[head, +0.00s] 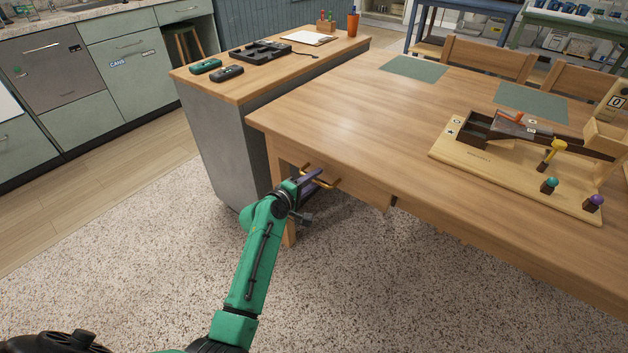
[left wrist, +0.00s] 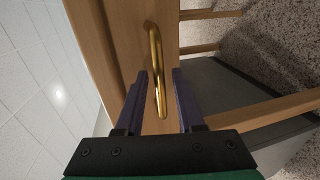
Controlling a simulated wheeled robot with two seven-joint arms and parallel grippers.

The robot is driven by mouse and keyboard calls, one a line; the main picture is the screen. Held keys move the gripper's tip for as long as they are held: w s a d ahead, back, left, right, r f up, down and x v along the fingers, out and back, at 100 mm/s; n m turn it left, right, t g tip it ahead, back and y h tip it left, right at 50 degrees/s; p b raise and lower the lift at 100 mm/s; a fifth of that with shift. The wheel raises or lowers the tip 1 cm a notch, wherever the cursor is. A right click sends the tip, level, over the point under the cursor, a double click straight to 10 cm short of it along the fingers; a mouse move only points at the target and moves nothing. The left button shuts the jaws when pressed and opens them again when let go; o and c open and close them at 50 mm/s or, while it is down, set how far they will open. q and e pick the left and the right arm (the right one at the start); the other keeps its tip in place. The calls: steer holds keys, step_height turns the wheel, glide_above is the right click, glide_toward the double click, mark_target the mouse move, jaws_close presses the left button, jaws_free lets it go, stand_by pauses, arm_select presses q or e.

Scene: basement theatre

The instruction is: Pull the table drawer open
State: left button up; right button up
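The wooden table (head: 345,110) stands at centre and right in the head view. Its drawer (head: 352,184) is in the front side below the tabletop and looks closed. A brass bar handle (head: 327,183) is on the drawer front. My left gripper (head: 316,176) is at the handle. In the left wrist view the gripper (left wrist: 160,78) is open, and the brass handle (left wrist: 156,65) lies between its two purple fingers, with gaps on both sides. The drawer front (left wrist: 128,40) shows behind the handle there. My right gripper is not in view.
A wooden game board (head: 490,165) with small knobs sits on the table's right part, with green mats (head: 415,68) behind. A grey-sided counter (head: 235,140) stands left of the table. Speckled floor (head: 150,250) in front is clear.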

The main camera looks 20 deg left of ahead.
arm_select(q)
jaws_close()
stand_by(1.2)
